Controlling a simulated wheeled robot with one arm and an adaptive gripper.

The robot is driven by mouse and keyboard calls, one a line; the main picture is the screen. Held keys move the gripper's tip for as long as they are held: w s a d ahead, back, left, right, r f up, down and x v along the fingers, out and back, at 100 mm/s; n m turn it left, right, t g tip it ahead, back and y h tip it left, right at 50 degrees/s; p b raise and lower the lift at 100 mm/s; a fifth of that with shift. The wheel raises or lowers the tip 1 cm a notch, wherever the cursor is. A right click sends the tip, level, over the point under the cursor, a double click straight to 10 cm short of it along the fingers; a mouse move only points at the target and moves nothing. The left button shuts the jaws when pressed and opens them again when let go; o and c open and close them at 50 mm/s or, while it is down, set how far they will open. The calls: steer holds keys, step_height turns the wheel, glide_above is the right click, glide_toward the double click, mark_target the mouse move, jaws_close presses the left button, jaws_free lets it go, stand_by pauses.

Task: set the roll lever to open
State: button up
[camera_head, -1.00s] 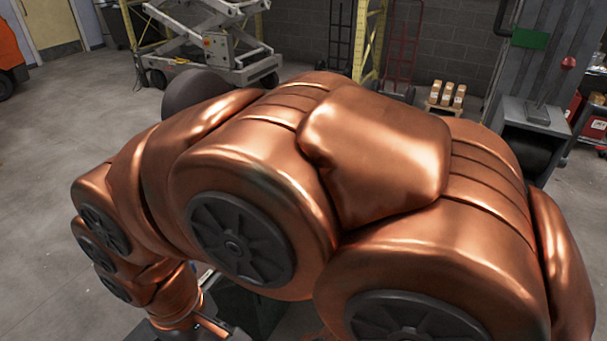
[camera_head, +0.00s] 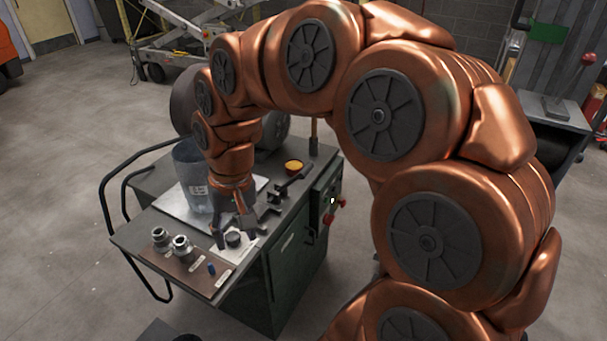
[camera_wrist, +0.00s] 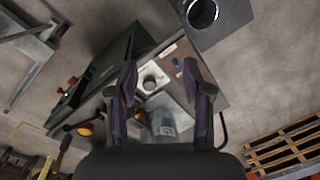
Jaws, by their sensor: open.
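My gripper (camera_head: 238,222) points down over the near part of the green machine's top (camera_head: 150,190) and looks empty. In the wrist view, my gripper (camera_wrist: 160,72) has its two fingers spread apart. A round dark-rimmed knob-like part (camera_wrist: 149,83) on a pale plate shows between them; it also shows beside the fingers in the head view (camera_head: 233,239). A dark lever-like bar (camera_head: 292,183) stands on the machine top right of my gripper. I cannot tell whether that is the roll lever, nor its setting. My gripper hides part of the top.
A clear bucket-like container (camera_head: 190,172) stands just behind my gripper. Red knobs (camera_head: 333,218) jut from the right side.

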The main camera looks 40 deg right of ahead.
steer(key=w+d+m+t, duration=0.1)
steer(key=w+d+m, duration=0.1)
steer(key=w+d, duration=0.35)
steer(key=m+t, duration=0.2)
steer(key=m, duration=0.7)
glide_above(303, 172)
steer(key=s, duration=0.2)
step_height(303, 172, down, 4)
steer(key=shift+d+p+x, duration=0.2)
steer(key=shift+p+x, duration=0.5)
steer(key=shift+x, duration=1.25)
steer(key=shift+d+p+x, duration=0.2)
steer(key=shift+p+x, duration=0.45)
steer(key=shift+x, duration=1.3)
steer(key=shift+w, duration=0.1)
steer(key=shift+c, duration=0.2)
jaws_close()
